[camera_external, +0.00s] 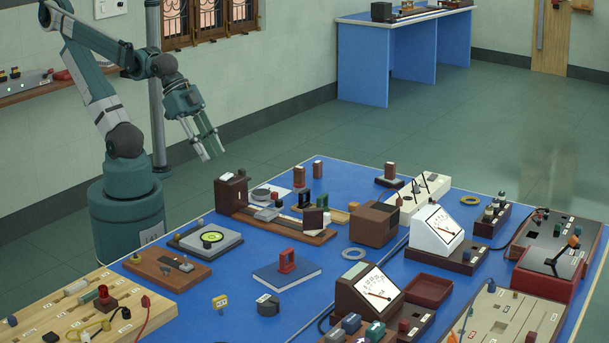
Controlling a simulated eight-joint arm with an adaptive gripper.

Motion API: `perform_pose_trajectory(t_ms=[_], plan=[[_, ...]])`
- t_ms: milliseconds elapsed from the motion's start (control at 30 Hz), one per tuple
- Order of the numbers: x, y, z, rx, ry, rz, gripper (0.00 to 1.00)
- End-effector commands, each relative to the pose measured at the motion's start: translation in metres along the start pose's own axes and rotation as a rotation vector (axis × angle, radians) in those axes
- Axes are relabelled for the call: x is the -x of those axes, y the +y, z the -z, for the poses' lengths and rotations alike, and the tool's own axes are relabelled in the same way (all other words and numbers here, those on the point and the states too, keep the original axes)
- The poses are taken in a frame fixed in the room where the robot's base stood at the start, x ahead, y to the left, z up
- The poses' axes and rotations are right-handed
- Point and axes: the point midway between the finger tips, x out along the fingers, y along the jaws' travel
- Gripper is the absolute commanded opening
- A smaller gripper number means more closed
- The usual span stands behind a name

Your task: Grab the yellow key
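A small yellow piece (220,302), which looks like the yellow key, stands on the blue table (190,290) near its front left part. It has a pale lower part and dark marks, too small to make out. My gripper (212,155) is high above and beyond the table's far left edge, well apart from the yellow piece. Its two fingers point down and are spread, with nothing between them.
A wooden circuit board (60,318) with wires lies left of the yellow piece. A dark grey cylinder (268,305) and a blue book (285,276) bearing a red piece (287,261) lie to its right. A brown meter (368,292) stands farther right.

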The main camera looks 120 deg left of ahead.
Motion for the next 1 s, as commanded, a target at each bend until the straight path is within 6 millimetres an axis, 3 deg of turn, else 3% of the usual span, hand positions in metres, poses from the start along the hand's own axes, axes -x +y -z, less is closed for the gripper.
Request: perform_pose_trajectory(t_ms=[567,767,1000], plan=[[0.001,0.001,0.004,-0.009,-0.003,-0.003,0.25],[0.002,0.008,0.021,-0.051,-0.018,-0.017,0.25],[0.002,0.024,0.056,-0.148,-0.053,-0.054,0.25]])
